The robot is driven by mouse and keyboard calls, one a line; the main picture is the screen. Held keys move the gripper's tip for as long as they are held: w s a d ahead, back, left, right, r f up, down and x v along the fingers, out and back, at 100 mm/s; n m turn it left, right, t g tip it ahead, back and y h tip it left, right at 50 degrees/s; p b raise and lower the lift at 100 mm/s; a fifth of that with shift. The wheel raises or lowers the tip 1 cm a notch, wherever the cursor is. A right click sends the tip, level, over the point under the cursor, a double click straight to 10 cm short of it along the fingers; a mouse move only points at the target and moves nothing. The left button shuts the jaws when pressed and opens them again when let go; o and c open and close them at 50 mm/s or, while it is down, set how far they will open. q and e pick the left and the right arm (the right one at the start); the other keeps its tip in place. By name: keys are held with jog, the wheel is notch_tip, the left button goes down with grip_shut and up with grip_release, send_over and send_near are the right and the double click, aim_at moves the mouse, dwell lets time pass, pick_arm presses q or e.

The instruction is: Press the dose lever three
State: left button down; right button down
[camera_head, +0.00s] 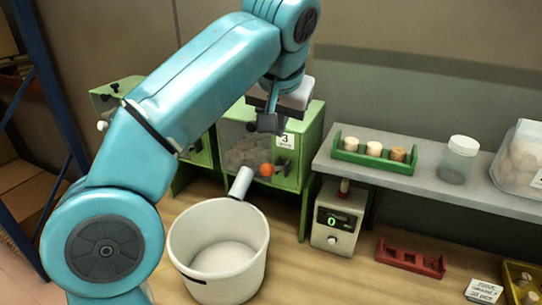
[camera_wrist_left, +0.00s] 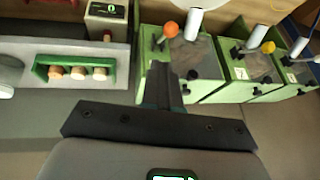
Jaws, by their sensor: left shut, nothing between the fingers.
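Dispenser 3 (camera_head: 308,140) is a green box with a clear front, a "3" label and grey-brown pieces inside. Its lever has an orange knob (camera_head: 266,170), which also shows in the left wrist view (camera_wrist_left: 171,29). A light spout (camera_head: 241,182) slopes down from the box toward a white bucket (camera_head: 178,240), whose visible inside looks empty. My left gripper (camera_head: 268,123) is shut and empty, in front of the upper part of dispenser 3 and above the orange knob. My right gripper is not in view.
A counter box (camera_head: 323,238) displays 0. The grey shelf (camera_head: 440,192) holds a green rack (camera_head: 345,155) of corks, a jar (camera_head: 459,160) and a clear bin (camera_head: 522,160). A red rack (camera_head: 410,261) lies below. Another dispenser has a yellow knob (camera_wrist_left: 268,47).

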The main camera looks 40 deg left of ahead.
pick_arm(q)
send_near(270, 168)
notch_tip(270, 168, down, 3)
jog(key=w, duration=0.2)
jog(key=a+f, duration=0.2)
jog(key=shift+w+f, duration=0.15)
jog(key=shift+f, duration=0.15)
jog(key=shift+w+f, duration=0.1)
jog(key=shift+d, duration=0.15)
